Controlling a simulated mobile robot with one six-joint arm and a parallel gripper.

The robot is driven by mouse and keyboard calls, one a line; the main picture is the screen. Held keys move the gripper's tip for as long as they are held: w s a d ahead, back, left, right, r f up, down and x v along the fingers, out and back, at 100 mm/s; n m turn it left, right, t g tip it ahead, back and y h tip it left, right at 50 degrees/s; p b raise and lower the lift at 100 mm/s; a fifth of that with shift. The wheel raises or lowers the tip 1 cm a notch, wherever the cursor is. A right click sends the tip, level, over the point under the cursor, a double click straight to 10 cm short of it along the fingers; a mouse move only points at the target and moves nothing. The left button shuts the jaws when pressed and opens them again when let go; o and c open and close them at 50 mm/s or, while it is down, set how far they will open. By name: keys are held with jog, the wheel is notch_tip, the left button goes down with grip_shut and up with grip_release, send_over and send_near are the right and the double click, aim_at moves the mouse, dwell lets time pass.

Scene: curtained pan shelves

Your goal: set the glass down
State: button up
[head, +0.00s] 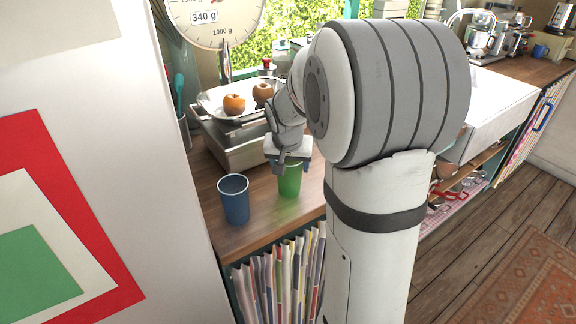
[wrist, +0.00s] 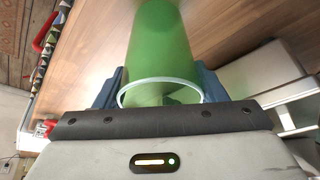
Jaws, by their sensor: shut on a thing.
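The green glass (head: 290,181) is upright at the wooden counter, to the right of a blue cup. My gripper (head: 287,164) comes down over its top from above and is shut on it. In the wrist view the green glass (wrist: 160,50) sits between the two blue-grey fingers of my gripper (wrist: 160,88), with its pale rim toward the palm. I cannot tell whether its base touches the counter.
The blue cup (head: 234,199) stands on the counter (head: 255,228) close to the left. A scale (head: 229,148) with fruit on its pan is behind. A white wall panel (head: 150,130) bounds the left. Striped curtains (head: 277,280) hang below the front edge.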

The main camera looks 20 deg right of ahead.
jog(key=shift+f, duration=0.25)
jog(key=shift+f, duration=0.15)
jog(key=o, duration=1.1)
jog(key=shift+o, duration=0.2)
